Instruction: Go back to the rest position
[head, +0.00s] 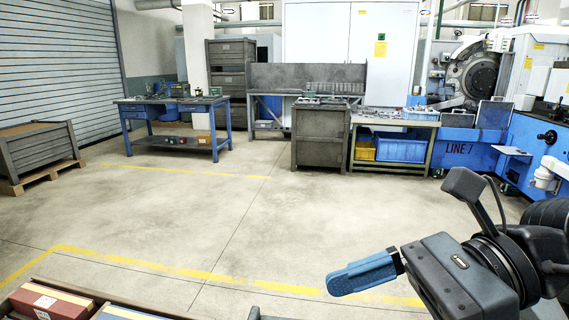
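My gripper (368,272) is at the lower right of the head view, at the end of my dark arm. One blue fingertip shows clearly, pointing left over the floor. The other finger is mostly out of sight, so its opening cannot be judged. Nothing is seen held at the visible finger.
Boxes (52,302) lie in a container at the lower left edge. A grey crate (38,150) stands on a pallet at the left. The middle floor is clear.

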